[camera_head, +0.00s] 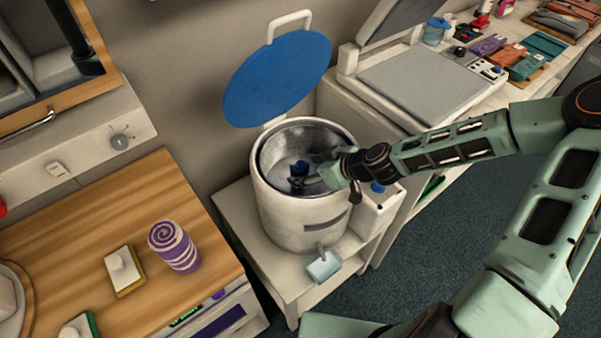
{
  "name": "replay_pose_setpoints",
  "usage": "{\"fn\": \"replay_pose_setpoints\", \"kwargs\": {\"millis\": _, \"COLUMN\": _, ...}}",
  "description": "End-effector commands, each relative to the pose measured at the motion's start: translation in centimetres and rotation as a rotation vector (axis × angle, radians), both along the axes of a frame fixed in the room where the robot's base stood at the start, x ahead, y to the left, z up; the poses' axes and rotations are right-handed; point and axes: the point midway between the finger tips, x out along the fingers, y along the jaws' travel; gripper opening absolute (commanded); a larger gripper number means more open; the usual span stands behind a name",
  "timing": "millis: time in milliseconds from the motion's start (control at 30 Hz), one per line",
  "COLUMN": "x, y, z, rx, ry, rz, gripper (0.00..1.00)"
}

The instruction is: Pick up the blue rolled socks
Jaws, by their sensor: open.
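A small dark blue bundle (302,167), which looks like the blue rolled socks, lies inside the round white bin with a metal inner wall (275,153). My gripper (307,171) reaches into the bin from the right, its dark fingers open near the bundle. One finger appears on either side of it. I cannot tell whether they touch it. The gripper and the bin's shade hide part of the bundle. The bin's round blue lid (277,78) stands open behind it.
The bin stands on a white stand (238,203). At upper right, a flat grey-topped machine (430,85) sits beside several rolled cloths.

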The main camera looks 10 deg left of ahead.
Motion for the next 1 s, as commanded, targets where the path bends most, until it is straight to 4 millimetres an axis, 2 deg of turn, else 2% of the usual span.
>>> {"fn": "replay_pose_setpoints", "kwargs": {"millis": 133, "x": 0.58, "y": 0.92, "z": -0.93, "rx": 0.001, "ry": 0.0, "rz": -0.001, "gripper": 0.65}}
{"fn": "replay_pose_setpoints", "kwargs": {"millis": 433, "x": 0.74, "y": 1.01, "z": -1.15, "rx": -0.001, "ry": -0.002, "rz": -0.001, "gripper": 0.64}}
{"fn": "replay_pose_setpoints", "kwargs": {"millis": 800, "x": 0.72, "y": 1.01, "z": -1.13, "rx": 0.0, "ry": -0.002, "rz": -0.001, "gripper": 0.23}}
{"fn": "replay_pose_setpoints", "kwargs": {"millis": 1000, "x": 0.72, "y": 1.01, "z": -1.1, "rx": 0.0, "ry": -0.002, "rz": -0.001, "gripper": 0.22}}
